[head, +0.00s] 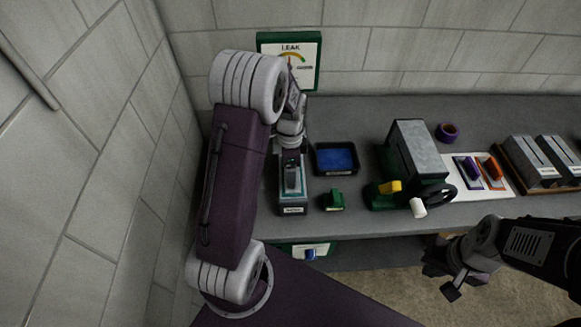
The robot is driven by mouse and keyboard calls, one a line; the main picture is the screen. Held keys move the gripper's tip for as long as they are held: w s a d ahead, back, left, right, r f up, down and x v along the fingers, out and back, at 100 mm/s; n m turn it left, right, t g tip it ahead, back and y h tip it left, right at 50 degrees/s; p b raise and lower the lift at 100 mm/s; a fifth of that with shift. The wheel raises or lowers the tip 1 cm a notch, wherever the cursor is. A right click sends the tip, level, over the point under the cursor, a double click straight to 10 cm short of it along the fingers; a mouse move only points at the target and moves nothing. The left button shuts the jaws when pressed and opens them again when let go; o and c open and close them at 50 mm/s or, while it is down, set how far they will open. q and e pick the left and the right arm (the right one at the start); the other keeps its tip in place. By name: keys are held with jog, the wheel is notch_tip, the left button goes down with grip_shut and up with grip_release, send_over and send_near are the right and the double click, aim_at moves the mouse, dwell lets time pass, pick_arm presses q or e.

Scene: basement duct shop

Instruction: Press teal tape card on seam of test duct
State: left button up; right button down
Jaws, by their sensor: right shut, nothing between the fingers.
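The test duct (292,209) is a narrow grey block with a small front label, standing on the bench below the leak gauge. A teal edge, probably the teal tape card (302,190), shows on its top; the seam is hidden. My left gripper (292,180) points down over the duct top, within the teal outline. Its fingers are small and dark, so I cannot tell whether they are open or touching the card. My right gripper (449,289) is shut and empty, in front of the bench at the lower right, well away from the duct.
A leak gauge (290,55) hangs on the wall. A blue-lined tray (336,158) and a green block (335,201) stand just right of the duct. A green crank machine (415,155), purple tape roll (447,132), white card board (466,182) and grey ducts (537,160) stand farther right.

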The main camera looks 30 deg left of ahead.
pick_arm(q)
jog(key=shift+f+b, duration=0.3)
jog(key=shift+f, duration=0.15)
dwell(0.3)
jog(key=shift+s, duration=0.1)
dwell(1.1)
notch_tip(320, 180, up, 8)
jog(key=p, duration=0.8)
jog(key=shift+r, duration=0.1)
